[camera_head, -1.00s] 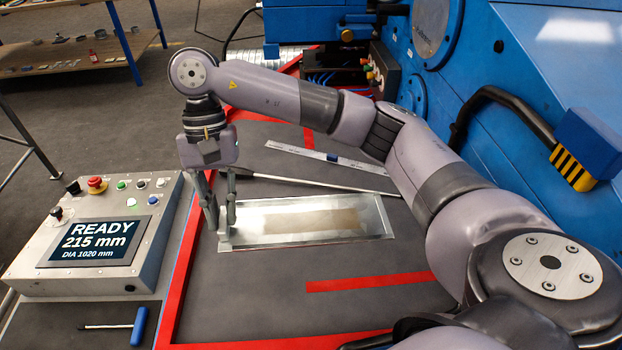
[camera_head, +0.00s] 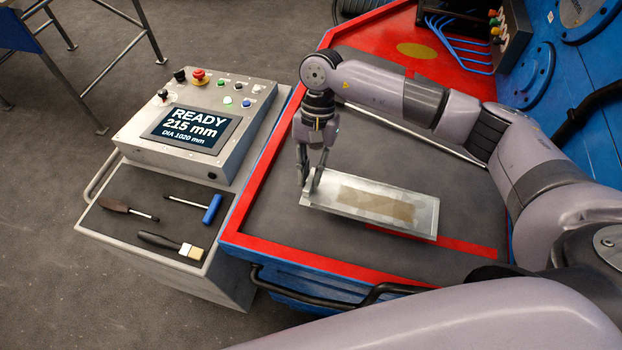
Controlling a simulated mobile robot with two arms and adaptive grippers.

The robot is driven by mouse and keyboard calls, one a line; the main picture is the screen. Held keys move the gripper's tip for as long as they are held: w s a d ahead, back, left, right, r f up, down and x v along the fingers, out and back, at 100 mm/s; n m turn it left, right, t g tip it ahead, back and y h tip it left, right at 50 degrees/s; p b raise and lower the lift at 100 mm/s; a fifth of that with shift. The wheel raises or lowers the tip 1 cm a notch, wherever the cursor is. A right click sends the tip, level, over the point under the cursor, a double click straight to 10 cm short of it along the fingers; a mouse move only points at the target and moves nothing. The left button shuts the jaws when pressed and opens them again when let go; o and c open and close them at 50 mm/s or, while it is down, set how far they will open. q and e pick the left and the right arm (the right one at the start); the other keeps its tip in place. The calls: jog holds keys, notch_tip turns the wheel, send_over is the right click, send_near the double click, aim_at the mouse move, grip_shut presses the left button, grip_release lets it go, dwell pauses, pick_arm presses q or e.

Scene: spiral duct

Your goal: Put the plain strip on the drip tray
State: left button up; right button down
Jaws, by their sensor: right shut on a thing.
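A shiny rectangular metal plate (camera_head: 418,209) with a brown patch in its middle lies lengthwise over the dark table top. I cannot tell whether it is the plain strip or the drip tray, and no second such piece is clear. My right gripper (camera_head: 309,184) points down at the plate's left end. Its fingers are shut on the plate there. The plate's near edge overlaps a red stripe (camera_head: 470,246); whether it is fully clear of the table is hard to tell. My left gripper is not in view.
A control box (camera_head: 190,125) reading READY 215 mm stands left of the table. A thin rod (camera_head: 412,133) lies behind the plate. The table's red border (camera_head: 290,262) is in front; blue machinery is at right.

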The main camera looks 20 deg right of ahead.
notch_tip(320, 180, down, 4)
jog(key=shift+f+p, duration=0.2)
jog(key=shift+p, duration=0.2)
jog(key=c, duration=1.6)
grip_release()
jog(key=shift+r, duration=0.1)
jog(key=b+v, duration=0.3)
jog(key=v, duration=0.8)
jog(key=shift+w+d+r, duration=0.1)
jog(key=shift+r, duration=0.3)
jog(key=shift+r, duration=0.1)
